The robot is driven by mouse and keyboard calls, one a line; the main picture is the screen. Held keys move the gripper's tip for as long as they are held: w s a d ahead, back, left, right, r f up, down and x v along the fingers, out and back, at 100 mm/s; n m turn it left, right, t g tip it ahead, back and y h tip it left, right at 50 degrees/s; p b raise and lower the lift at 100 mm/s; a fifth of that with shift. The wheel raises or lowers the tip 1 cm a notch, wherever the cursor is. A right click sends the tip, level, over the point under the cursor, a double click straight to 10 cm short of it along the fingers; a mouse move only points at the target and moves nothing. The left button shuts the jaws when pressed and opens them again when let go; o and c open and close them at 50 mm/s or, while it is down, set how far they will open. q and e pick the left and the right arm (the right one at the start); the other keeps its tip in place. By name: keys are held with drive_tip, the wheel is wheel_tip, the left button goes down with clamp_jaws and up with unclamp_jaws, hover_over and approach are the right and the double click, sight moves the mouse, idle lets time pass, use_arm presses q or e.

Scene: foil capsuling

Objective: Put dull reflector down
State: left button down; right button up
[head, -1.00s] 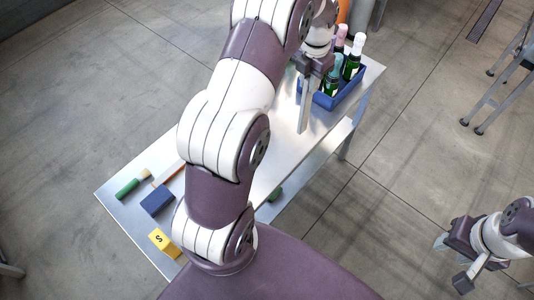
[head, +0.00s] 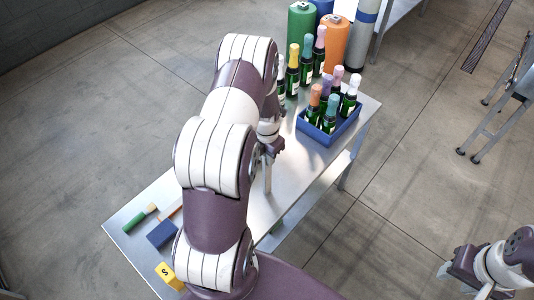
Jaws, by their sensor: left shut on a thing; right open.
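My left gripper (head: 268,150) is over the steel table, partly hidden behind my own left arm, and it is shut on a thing. A narrow pale strip (head: 267,177) shows below it. This looks like the dull reflector seen nearly edge-on, with its lower end close to the table top; I cannot tell whether it touches. My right gripper (head: 462,284) is open and empty, low at the right, over the floor and away from the table.
On the steel table (head: 137,213), a blue crate (head: 325,137) holds several foil-topped bottles, with more bottles behind it. A green-handled brush (head: 140,218), blue block (head: 162,235) and yellow numbered block (head: 169,275) lie at the near left. Green (head: 300,30) and orange (head: 334,45) cylinders stand behind.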

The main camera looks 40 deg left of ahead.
use_arm(q)
drive_tip(key=shift+s+f, duration=0.1)
drive_tip(key=shift+f, duration=0.05)
drive_tip(key=c, duration=1)
unclamp_jaws()
wheel_tip(320, 180, up, 12)
drive_tip(key=b, duration=0.4)
drive_tip(key=s+d+m, duration=0.3)
drive_tip(key=d+m, duration=0.2)
drive_tip(key=m, duration=0.6)
drive_tip(key=s+d+r+m, duration=0.1)
drive_tip(key=s+d+m, duration=0.3)
drive_tip(key=m, duration=0.8)
drive_tip(key=s+d+r+m+t, duration=0.1)
drive_tip(key=s+d+m, duration=0.3)
drive_tip(key=d+m, duration=0.3)
drive_tip(key=shift+s+d+r+m, duration=0.1)
drive_tip(key=shift+d+r+m, duration=0.05)
drive_tip(key=shift+m, duration=1.2)
drive_tip(key=shift+s+d+r+m, duration=0.1)
drive_tip(key=shift+m, duration=1.25)
